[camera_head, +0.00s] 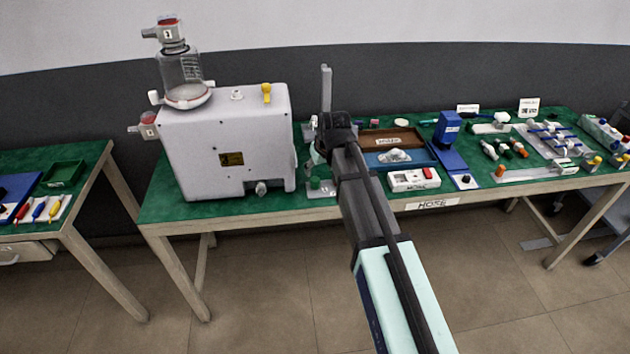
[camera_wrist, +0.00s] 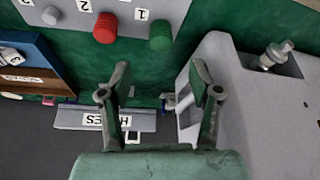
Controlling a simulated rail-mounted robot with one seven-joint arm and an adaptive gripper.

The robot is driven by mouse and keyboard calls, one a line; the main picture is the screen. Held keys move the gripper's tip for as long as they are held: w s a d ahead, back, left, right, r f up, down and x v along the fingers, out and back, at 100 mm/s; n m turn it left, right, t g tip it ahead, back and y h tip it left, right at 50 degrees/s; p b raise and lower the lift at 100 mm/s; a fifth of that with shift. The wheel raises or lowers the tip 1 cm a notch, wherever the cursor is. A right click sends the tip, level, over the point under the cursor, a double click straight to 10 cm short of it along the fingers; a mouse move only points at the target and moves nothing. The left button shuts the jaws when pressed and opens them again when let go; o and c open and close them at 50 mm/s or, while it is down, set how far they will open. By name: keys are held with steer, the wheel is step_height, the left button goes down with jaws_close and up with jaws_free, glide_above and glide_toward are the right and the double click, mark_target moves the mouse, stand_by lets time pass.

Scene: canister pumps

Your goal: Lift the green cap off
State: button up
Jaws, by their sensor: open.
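A green cap (camera_wrist: 160,38) sits on a light grey strip (camera_wrist: 180,12) beside the label "1" in the wrist view. In the head view, the green cap (camera_head: 315,183) appears at the table's front edge, while my wrist hides most of my gripper.
A large white pump housing (camera_head: 235,150) stands just left of my gripper, its side close to the right finger in the wrist view. A grey upright post (camera_head: 326,88) rises behind. Trays (camera_head: 395,140) and a white box (camera_head: 413,180) with a red switch lie to the right.

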mark_target(315, 179)
steer(key=shift+p+x, duration=0.9)
steer(key=shift+x, duration=3.35)
steer(key=shift+r, duration=0.1)
steer(key=c, duration=0.9)
